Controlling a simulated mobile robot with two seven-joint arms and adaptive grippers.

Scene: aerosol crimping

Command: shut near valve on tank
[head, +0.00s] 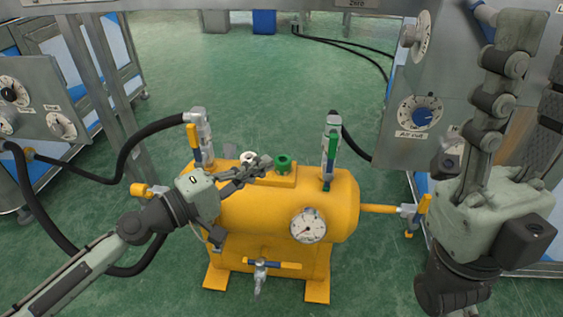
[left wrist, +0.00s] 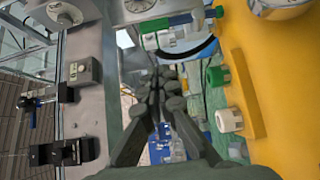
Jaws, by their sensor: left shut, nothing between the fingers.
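The yellow tank (head: 340,205) stands on the green floor in the middle of the head view.
Upright valves stand at the tank's top left (head: 196,145) and top right (head: 331,150). A green cap (head: 283,164) and a gauge (head: 308,225) are on the tank. A right side valve (head: 420,211) sticks out near my right arm. Black hoses run at the left. Floor in front is clear.

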